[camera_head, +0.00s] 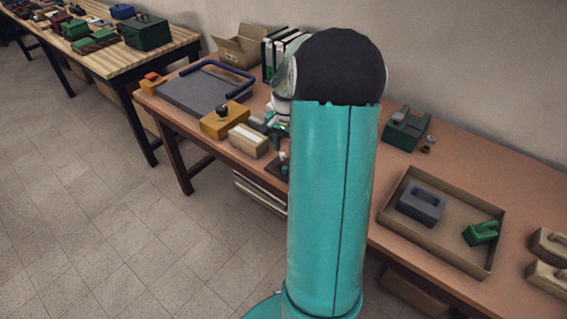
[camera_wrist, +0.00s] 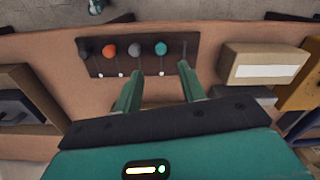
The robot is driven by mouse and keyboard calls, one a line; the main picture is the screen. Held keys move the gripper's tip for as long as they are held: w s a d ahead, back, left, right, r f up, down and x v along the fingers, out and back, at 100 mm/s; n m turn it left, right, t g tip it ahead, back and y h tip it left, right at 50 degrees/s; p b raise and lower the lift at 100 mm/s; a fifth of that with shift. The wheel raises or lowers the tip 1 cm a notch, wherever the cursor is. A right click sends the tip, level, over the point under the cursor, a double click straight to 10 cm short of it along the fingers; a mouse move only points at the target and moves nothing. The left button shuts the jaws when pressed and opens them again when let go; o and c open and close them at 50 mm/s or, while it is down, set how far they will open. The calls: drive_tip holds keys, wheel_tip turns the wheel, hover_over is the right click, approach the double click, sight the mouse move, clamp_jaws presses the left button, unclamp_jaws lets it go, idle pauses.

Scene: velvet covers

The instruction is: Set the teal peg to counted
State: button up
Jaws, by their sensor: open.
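In the wrist view a dark board (camera_wrist: 108,66) lies on the brown tabletop with a row of round-headed pegs. The teal peg (camera_wrist: 161,48) is toward the right of the row. Beside it are a grey peg (camera_wrist: 135,50), an orange peg (camera_wrist: 109,50) and a dark peg (camera_wrist: 86,51). Small white dots show near the board's lower edge, one below the teal head. My gripper (camera_wrist: 160,74) is open and empty, its two green fingers pointing toward the board on either side of the teal peg's line. In the head view my arm hides most of the board (camera_head: 276,168).
A tan box with a white label (camera_wrist: 265,65) stands right of the board, with a yellow-orange block (camera_wrist: 302,88) beyond. A tray with a dark block (camera_wrist: 20,105) lies left. In the head view a shallow tray (camera_head: 425,245) is right of my arm.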

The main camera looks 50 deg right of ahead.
sight(285, 167)
wheel_tip(285, 167, down, 8)
drive_tip(key=shift+w+r, duration=0.1)
drive_tip(key=shift+r, duration=0.05)
clamp_jaws()
